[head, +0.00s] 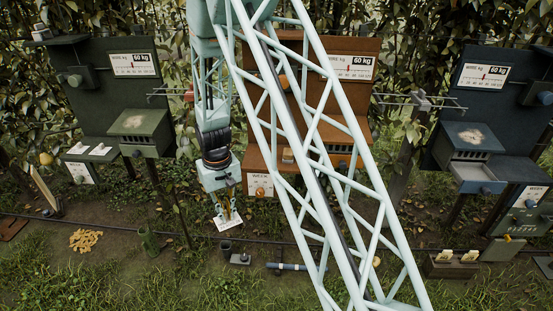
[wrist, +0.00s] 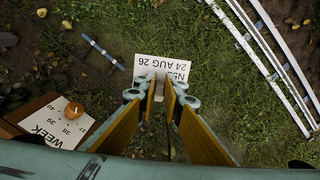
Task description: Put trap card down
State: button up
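The trap card (wrist: 163,67) is a white card with black print reading "24 AUG 26", upside down in the wrist view. My gripper (wrist: 160,88) has its two yellow-faced fingers closed on a small pale tab at the card's near edge. In the head view the card (head: 228,222) hangs just under my gripper (head: 227,210), low in front of the orange-brown station. I cannot tell whether the card touches the ground.
An orange-brown station (head: 262,160) stands behind, with dark green (head: 115,90) and dark blue (head: 505,75) stations at the sides. A blue rod (head: 288,267), a small grey block (head: 240,259) and a green tube (head: 148,240) are on the grass nearby. A thin dark pipe crosses the ground.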

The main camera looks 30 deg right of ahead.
jog(key=w+d+r+m+p, duration=0.1)
jog(key=d+r, duration=0.4)
jog(key=d, duration=0.6)
jog(key=w+d+r+m+p, duration=0.1)
jog(key=d+r+p, duration=0.4)
jog(key=d, duration=0.6)
jog(key=shift+w+d+r+m, duration=0.2)
jog(key=shift+w+d+m, duration=0.15)
jog(key=shift+w, duration=0.55)
jog(key=shift+w, duration=0.1)
send_over(263, 160)
jog(key=shift+s+a+f+p, duration=0.15)
jog(key=shift+s+f+p, duration=0.15)
jog(key=shift+f, duration=0.4)
jog(key=shift+w, duration=0.15)
jog(key=shift+w+f, duration=0.15)
jog(key=shift+f, duration=1.65)
